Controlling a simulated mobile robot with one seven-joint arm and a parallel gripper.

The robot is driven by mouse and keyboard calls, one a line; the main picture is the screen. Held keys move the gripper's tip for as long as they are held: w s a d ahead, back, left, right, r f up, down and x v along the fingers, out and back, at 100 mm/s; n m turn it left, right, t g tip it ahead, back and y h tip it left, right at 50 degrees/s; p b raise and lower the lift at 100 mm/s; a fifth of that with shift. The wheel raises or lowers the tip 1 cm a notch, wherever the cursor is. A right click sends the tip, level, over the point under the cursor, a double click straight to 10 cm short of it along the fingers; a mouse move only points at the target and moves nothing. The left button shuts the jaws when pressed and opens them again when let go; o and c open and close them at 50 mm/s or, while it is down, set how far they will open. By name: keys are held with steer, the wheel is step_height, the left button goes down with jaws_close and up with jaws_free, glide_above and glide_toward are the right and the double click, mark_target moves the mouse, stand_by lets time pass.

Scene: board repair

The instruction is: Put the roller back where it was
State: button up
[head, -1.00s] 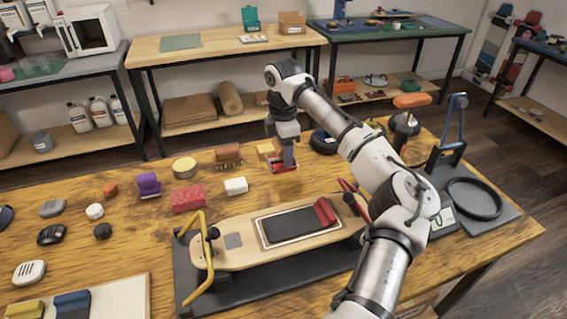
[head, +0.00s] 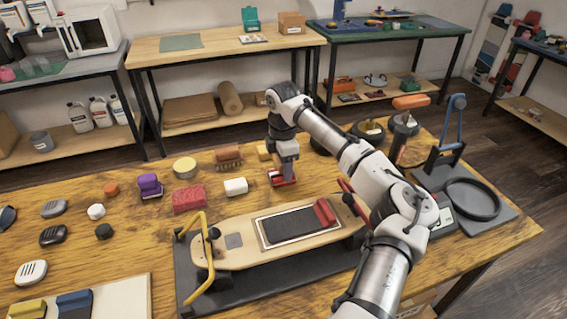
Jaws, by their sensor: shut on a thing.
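My gripper (head: 284,172) points down over the table, right of the white block. It is shut on a small red thing (head: 281,180), which I take to be the roller. The gripper hides much of it. The red thing is at or just above the wooden tabletop; I cannot tell if it touches. The skateboard deck (head: 229,257) lies in front on a dark stand, with a dark rectangular pad and a red block (head: 325,212) on it.
A white block (head: 236,187), a red sponge-like block (head: 188,199) and a brown brush (head: 229,158) stand left of the gripper. A yellow block (head: 264,152) is close behind. A black ring (head: 472,199) and blue-handled tool (head: 455,125) are at the right.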

steer(key=shift+s+f, duration=0.1)
steer(key=shift+f, duration=0.4)
steer(key=shift+c, duration=0.3)
steer(key=o, duration=1)
steer(key=shift+f, duration=0.1)
step_height(320, 180, up, 14)
steer(key=shift+a+f+b, duration=0.1)
steer(key=shift+f+b, duration=0.15)
steer(key=shift+b, duration=0.15)
